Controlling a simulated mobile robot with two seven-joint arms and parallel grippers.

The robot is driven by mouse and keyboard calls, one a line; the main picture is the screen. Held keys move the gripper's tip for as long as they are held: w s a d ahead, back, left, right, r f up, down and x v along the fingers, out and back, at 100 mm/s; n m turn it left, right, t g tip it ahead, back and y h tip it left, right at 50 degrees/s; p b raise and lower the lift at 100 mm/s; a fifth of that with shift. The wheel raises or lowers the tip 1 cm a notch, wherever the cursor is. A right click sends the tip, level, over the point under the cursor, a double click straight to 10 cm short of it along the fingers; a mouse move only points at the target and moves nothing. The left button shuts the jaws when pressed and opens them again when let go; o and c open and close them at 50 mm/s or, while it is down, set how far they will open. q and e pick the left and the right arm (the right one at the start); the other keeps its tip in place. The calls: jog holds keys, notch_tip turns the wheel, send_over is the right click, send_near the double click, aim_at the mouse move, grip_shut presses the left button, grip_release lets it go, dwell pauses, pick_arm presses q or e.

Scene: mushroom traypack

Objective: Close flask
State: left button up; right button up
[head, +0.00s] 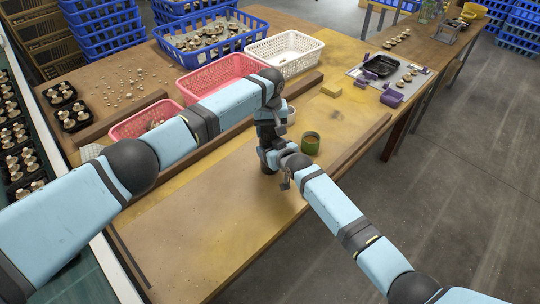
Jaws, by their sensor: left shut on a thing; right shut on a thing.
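My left gripper (268,158) points down over the middle of the table. My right gripper (287,172) reaches in from the lower right and meets it there, close beside or touching. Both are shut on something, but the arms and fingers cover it. I cannot make out the flask or its lid clearly; any flask is hidden between the grippers. A green cup-like vessel (310,143) with an open top and a brownish inside stands upright on the table, just right of the grippers.
A pale round vessel (291,114) is partly hidden behind my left arm. Pink baskets (222,75), a white basket (284,48) and a blue crate (209,37) stand behind. The front tabletop (190,235) is clear.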

pick_arm(q)
jog(key=o, duration=1)
jog(key=shift+r, duration=0.1)
jog(key=shift+r, duration=2.2)
jog(key=shift+c, duration=0.4)
